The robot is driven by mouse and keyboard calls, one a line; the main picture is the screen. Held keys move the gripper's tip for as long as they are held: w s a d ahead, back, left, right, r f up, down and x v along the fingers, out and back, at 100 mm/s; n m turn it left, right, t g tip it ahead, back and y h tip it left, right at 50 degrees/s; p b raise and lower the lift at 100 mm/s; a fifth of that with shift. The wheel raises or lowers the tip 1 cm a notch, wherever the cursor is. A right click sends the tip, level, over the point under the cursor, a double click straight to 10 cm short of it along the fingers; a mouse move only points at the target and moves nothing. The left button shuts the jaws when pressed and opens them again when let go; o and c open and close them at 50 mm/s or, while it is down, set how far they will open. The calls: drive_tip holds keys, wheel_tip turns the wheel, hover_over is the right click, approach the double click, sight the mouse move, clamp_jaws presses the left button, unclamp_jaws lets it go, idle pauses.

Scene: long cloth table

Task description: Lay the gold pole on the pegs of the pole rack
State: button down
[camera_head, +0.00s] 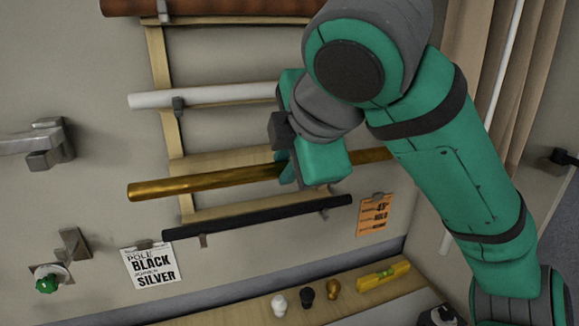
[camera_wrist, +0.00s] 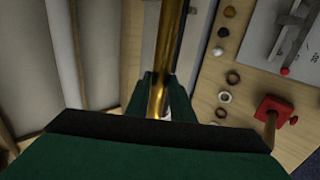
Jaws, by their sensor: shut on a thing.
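The gold pole (camera_head: 200,184) crosses the head view nearly level, its left end a little lower than its right. My gripper (camera_head: 287,170) is shut on it near its middle, and my arm hides part of it. In the wrist view the gold pole (camera_wrist: 170,45) runs up from between the fingers (camera_wrist: 160,95). The pole rack (camera_head: 158,52) is a pale wooden frame on the wall. The gold pole shows in front of it, between the white pole and the black pole. I cannot tell whether it touches any pegs; those behind it are hidden.
A brown pole (camera_head: 210,7), a white pole (camera_head: 205,97) and a black pole (camera_head: 260,217) lie on the rack. A black-and-silver sign (camera_head: 151,268) and an orange card (camera_head: 374,215) hang below. A wooden bench (camera_head: 240,309) holds small knobs and a yellow level (camera_head: 383,276).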

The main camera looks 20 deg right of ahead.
drive_tip(key=shift+w+f, duration=0.5)
drive_tip(key=shift+w, duration=1.35)
drive_tip(key=shift+w+f, duration=0.45)
drive_tip(key=shift+w, duration=1.4)
drive_tip(key=shift+w+f, duration=0.5)
drive_tip(key=shift+w, duration=1.35)
drive_tip(key=c, duration=1.5)
unclamp_jaws()
drive_tip(key=shift+o, duration=0.2)
drive_tip(key=v, duration=1)
drive_tip(key=shift+s+r, duration=0.2)
drive_tip(key=shift+s, duration=0.1)
drive_tip(key=shift+w, duration=0.1)
